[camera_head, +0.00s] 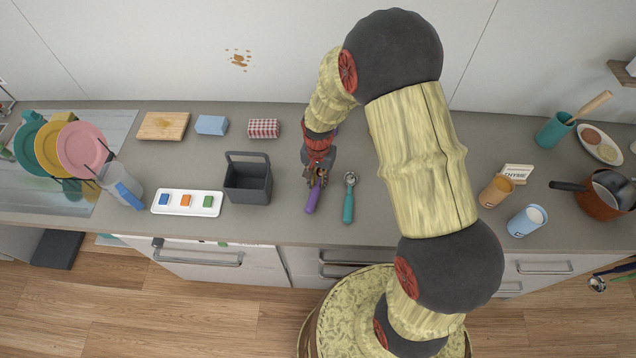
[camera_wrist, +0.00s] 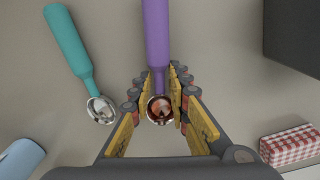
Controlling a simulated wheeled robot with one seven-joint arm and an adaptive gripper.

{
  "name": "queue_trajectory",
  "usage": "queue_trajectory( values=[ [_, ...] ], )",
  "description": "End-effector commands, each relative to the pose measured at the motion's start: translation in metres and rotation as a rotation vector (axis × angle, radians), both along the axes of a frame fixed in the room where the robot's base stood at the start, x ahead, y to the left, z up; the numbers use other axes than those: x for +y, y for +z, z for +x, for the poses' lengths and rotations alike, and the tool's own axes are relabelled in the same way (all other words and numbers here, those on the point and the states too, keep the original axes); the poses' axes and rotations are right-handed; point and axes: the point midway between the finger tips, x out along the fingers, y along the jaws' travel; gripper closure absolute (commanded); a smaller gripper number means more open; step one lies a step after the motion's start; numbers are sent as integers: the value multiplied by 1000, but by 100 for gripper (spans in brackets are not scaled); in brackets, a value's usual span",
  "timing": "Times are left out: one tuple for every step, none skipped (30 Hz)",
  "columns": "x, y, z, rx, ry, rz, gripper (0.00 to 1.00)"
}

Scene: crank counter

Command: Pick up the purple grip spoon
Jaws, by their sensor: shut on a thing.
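The purple grip spoon (camera_head: 314,197) lies on the grey counter, its handle pointing toward the front edge. In the wrist view its purple handle (camera_wrist: 156,40) runs to the top edge, and its metal bowl lies between my fingers. My gripper (camera_head: 316,175) is shut on the spoon near where the handle meets the bowl; it also shows in the wrist view (camera_wrist: 160,98). I cannot tell whether the spoon is lifted clear of the counter.
A teal grip spoon (camera_head: 348,200) lies just right of the purple one. A dark grey caddy (camera_head: 248,190) stands to the left. A red checked box (camera_head: 263,128) and a blue block (camera_head: 211,125) sit behind it. A white tray (camera_head: 187,212) lies further left.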

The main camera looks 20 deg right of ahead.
Motion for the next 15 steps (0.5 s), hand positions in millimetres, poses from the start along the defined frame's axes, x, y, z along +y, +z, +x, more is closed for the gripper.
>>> queue_trajectory(
  values=[
    [0,8,1,-4,0,0,100],
    [0,13,1,-4,0,1,100],
    [0,21,1,-5,0,0,100],
    [-4,25,-3,-4,-2,0,100],
    [-7,31,-6,-5,-3,0,100],
    [-11,38,-12,-5,-3,0,100],
    [-14,46,-16,-6,-4,-1,100],
    [-18,52,-21,-6,-4,-1,100],
    [-23,61,-27,-6,-4,0,100],
    [-26,69,-32,-6,-4,0,100],
    [-30,75,-37,-5,-4,0,100],
    [-35,83,-43,-6,-4,-1,100],
    [-40,85,-50,-4,-6,0,100],
    [-45,87,-57,-4,-5,0,100],
    [-50,91,-64,-4,-6,0,100]
  ],
)
